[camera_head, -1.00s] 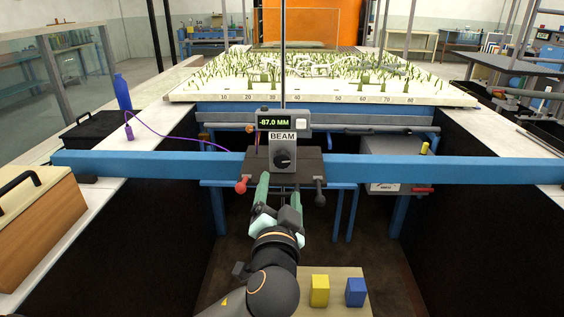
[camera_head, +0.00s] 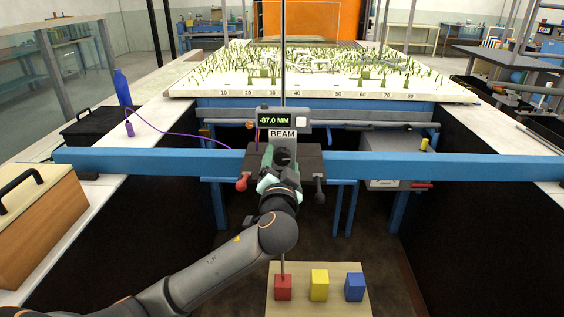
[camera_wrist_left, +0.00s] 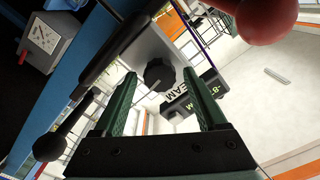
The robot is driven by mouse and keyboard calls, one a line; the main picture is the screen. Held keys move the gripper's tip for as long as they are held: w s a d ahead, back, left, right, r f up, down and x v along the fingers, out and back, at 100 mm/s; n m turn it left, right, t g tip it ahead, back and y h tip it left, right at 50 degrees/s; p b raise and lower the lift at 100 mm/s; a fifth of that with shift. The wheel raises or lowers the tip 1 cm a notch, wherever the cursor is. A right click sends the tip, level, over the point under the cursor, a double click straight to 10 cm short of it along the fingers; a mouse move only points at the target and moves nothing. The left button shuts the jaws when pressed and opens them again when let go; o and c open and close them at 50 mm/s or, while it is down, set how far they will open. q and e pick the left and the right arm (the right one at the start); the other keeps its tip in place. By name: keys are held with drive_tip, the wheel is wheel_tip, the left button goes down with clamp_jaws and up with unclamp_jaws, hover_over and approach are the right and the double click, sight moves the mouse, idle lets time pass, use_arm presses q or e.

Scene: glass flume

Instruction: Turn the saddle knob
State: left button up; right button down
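The saddle knob (camera_head: 283,156) is a dark round knob on the grey BEAM housing (camera_head: 283,133) of the saddle. It also shows in the left wrist view (camera_wrist_left: 160,74), with a pale mark on its edge. My left gripper (camera_head: 279,163) is raised at the saddle, and its green fingers partly cover the housing in the head view. In the left wrist view the fingers are apart, with the knob in the gap between their tips; I cannot tell whether the tips reach around it. The display (camera_head: 275,120) reads -87.0 MM. My right gripper is not in view.
A red-ended lever (camera_head: 242,183) and a black-ended lever (camera_head: 320,190) flank the saddle close to my left gripper. The blue beam (camera_head: 440,166) runs across. Red (camera_head: 283,288), yellow (camera_head: 319,285) and blue (camera_head: 355,287) blocks stand on a board below.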

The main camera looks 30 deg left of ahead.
use_arm(q)
clamp_jaws()
idle(0.4)
idle(0.4)
drive_tip(key=shift+o, duration=0.6)
unclamp_jaws()
drive_tip(key=b+v, duration=0.1)
drive_tip(key=v, duration=1.1)
drive_tip(key=shift+s, duration=0.35)
